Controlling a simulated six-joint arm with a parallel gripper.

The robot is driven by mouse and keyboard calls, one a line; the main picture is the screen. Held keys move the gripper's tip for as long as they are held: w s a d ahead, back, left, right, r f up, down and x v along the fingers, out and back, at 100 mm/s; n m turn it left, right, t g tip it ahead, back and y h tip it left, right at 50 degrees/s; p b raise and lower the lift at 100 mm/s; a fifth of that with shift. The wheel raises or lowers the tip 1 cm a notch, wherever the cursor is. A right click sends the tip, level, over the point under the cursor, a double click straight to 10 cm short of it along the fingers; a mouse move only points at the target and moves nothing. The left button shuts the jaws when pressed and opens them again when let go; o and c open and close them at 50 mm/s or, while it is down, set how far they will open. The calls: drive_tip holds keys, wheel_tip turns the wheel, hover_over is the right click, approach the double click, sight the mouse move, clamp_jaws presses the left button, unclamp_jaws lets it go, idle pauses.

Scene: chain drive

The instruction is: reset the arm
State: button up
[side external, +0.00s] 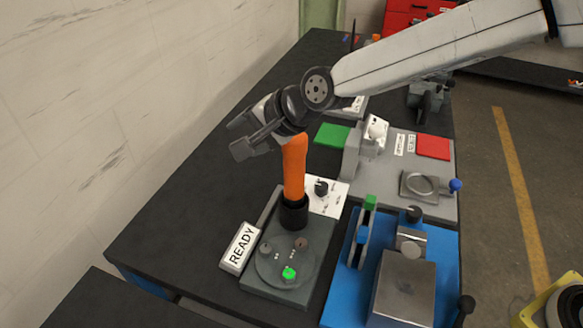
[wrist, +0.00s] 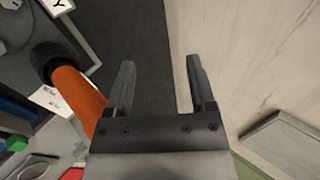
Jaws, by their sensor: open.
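My gripper (side external: 242,136) is open and empty, raised above the black table, with its fingers pointing left toward the pale wall. An orange handle (side external: 294,168) stands upright in a black collar on a grey base, just below and right of my gripper. In the wrist view, my gripper's two fingers (wrist: 161,75) are apart with nothing between them. The orange handle (wrist: 78,92) lies to the left of the fingers there, outside them. Whether it touches my gripper's body, I cannot tell.
The grey base (side external: 318,262) carries a round plate with a green knob (side external: 289,273); a READY sign (side external: 239,247) stands beside it. A blue fixture (side external: 340,300) and a grey plate with green and red pads (side external: 433,147) are to the right. The table's left side is clear.

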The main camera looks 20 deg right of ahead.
drive_tip(key=d+r+n+t+h, duration=0.1)
drive_tip(key=d+n+t+h, duration=0.15)
drive_tip(key=d, duration=1.15)
drive_tip(key=s+d+f+n+g+h, duration=0.1)
drive_tip(key=s+d+f+n+g, duration=0.2)
drive_tip(key=s+d+f, duration=0.3)
drive_tip(key=s+d+f+n+g+h, duration=0.2)
drive_tip(key=s+d+f+n+g, duration=0.2)
drive_tip(key=s+d, duration=0.9)
wheel_tip(320, 180, down, 2)
drive_tip(key=shift+s+f, duration=0.25)
drive_tip(key=shift+s, duration=0.1)
drive_tip(key=shift+w+n+g+h, duration=0.1)
drive_tip(key=shift+n+g+h, duration=0.15)
